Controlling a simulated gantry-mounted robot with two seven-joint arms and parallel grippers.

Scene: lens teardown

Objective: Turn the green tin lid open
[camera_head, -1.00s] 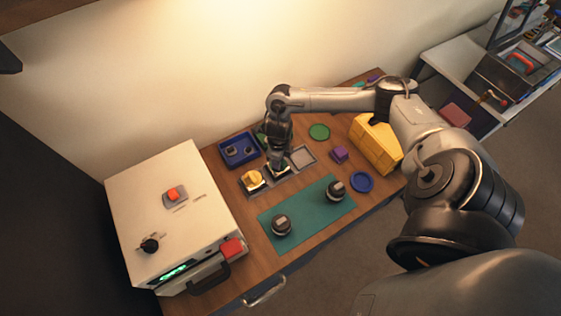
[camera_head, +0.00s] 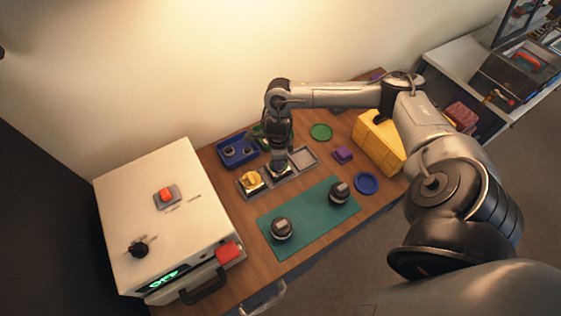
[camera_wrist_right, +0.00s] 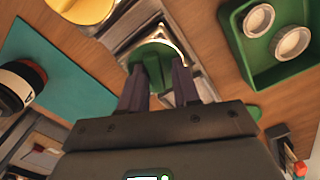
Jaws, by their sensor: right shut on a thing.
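My right gripper (camera_head: 281,166) points down over the middle place of a grey metal tray (camera_head: 292,176). In the right wrist view its two fingers (camera_wrist_right: 160,82) are shut on the raised grip of the green tin lid (camera_wrist_right: 150,50). The lid is round and sits within a square metal frame. In the head view the gripper mostly hides this lid. A yellow lid (camera_head: 250,180) sits in the left place of the tray and also shows in the right wrist view (camera_wrist_right: 82,10). My left gripper is not in view.
A teal mat (camera_head: 305,218) holds two dark round lens parts (camera_head: 281,228). Blue tray (camera_head: 225,157), green tray (camera_wrist_right: 262,75), green disc (camera_head: 321,132), blue dish (camera_head: 367,183), purple block (camera_head: 343,155) and yellow box (camera_head: 379,143) stand around. A white machine (camera_head: 165,215) stands at left.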

